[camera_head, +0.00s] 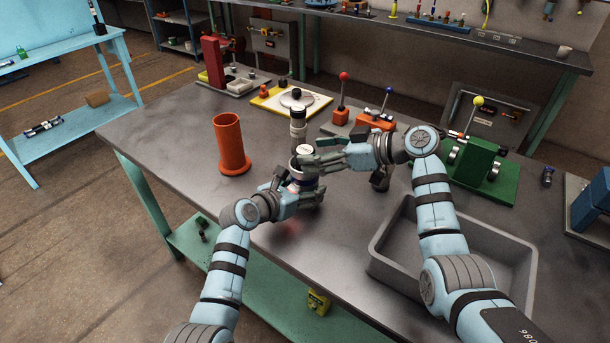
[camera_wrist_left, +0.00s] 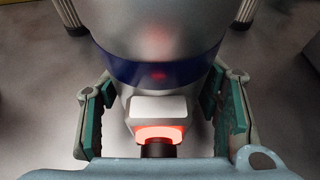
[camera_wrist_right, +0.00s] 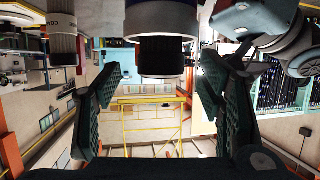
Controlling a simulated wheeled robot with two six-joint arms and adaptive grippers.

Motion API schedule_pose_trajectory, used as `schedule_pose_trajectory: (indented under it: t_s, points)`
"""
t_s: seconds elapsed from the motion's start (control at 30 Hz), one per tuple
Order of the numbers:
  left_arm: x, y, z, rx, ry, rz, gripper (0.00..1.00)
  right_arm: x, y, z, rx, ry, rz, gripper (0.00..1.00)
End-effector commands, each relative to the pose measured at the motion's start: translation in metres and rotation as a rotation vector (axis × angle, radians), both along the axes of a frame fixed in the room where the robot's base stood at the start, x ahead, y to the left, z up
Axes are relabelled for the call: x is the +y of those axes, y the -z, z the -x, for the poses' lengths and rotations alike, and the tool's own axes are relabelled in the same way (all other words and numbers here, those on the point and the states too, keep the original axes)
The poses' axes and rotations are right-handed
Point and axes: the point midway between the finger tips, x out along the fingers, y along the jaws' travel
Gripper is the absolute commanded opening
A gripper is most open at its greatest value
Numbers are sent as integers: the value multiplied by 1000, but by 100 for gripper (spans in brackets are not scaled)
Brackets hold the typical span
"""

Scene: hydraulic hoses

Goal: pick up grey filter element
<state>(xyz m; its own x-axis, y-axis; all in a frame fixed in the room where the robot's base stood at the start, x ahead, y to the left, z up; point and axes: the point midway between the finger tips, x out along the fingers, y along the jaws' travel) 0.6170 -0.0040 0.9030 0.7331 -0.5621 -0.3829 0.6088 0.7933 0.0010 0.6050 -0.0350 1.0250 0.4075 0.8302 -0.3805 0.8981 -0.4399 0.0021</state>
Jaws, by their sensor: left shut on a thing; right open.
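A grey cylinder with a blue band (camera_wrist_left: 155,70) fills the middle of the left wrist view. My left gripper (camera_wrist_left: 158,110) is shut on it, fingers on both sides, with a small white block glowing red between them. In the head view my left gripper (camera_head: 302,190) is low on the table, and the cylinder is mostly hidden by both grippers. My right gripper (camera_head: 318,158) is open just above. In the right wrist view, a white, blue-ringed body with a black end (camera_wrist_right: 160,50) lies ahead, between the open fingers. I cannot tell which part is the filter element.
A black-and-white upright cylinder (camera_head: 298,126) stands just behind the grippers. An orange flanged tube (camera_head: 231,145) stands to the left. A grey open tray (camera_head: 500,240) lies under my right arm. Lever blocks and a green fixture (camera_head: 484,172) stand at right.

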Motion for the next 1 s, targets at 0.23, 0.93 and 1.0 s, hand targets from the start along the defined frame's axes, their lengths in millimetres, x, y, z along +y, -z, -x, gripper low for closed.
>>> schedule_pose_trajectory:
  t_s: [0.23, 0.93, 1.0]
  points:
    - [0, 1, 0, 1, 1, 0, 22, 13, 7, -6, 1, -1, 2, 62]
    - [0, 1, 0, 2, 1, -1, 22, 13, 6, -6, 2, -1, 0, 0]
    - [0, 1, 0, 2, 1, -1, 22, 13, 3, -6, 0, 0, 1, 0]
